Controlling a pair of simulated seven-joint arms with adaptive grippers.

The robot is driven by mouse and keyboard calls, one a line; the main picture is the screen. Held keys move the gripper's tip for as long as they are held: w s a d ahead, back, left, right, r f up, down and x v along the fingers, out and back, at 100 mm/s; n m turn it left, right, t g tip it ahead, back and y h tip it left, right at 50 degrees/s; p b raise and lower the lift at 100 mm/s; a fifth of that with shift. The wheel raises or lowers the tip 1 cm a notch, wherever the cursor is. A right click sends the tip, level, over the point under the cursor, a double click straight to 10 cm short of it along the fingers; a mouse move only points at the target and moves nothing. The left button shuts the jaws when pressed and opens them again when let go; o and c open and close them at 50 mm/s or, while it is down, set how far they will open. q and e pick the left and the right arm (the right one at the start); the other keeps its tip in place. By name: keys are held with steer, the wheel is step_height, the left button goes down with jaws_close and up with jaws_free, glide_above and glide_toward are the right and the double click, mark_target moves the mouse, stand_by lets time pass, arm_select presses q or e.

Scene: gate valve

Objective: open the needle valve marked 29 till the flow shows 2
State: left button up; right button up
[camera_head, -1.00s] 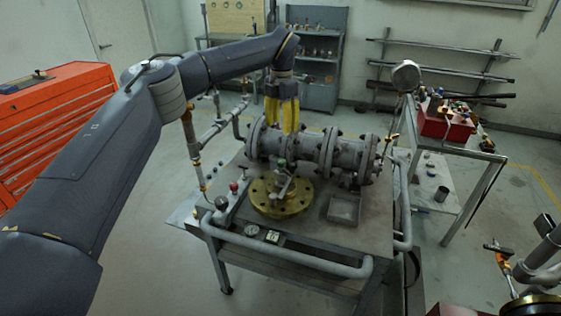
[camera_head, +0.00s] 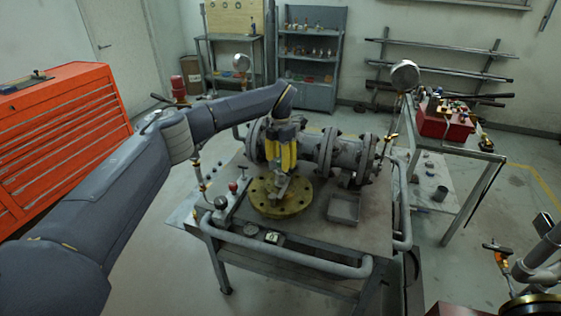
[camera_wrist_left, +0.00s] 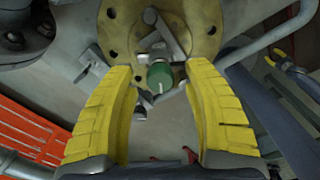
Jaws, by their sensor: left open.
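My left gripper (camera_head: 281,170) has two yellow fingers, open and pointing down over the round brass flange (camera_head: 299,203). In the left wrist view, the open fingers (camera_wrist_left: 155,70) are on either side of a green knob (camera_wrist_left: 159,77) on a metal valve body, apart from it. In the head view the fingers hide this knob. I cannot read a 29 on it. A small dial (camera_head: 251,229) and a small square display (camera_head: 272,237) lie at the front of the bench; I cannot read either.
Thick flanged grey pipework (camera_head: 350,152) lies behind the flange. A shallow square tray (camera_head: 344,208) is on its right, a red knob (camera_head: 233,187) on its left. A rail (camera_head: 290,260) runs along the bench's front edge. A side table (camera_head: 475,145) stands at right.

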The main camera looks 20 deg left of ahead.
arm_select(q)
steer(key=shift+f, duration=0.15)
steer(key=shift+c, duration=0.2)
jaws_close()
stand_by(0.3)
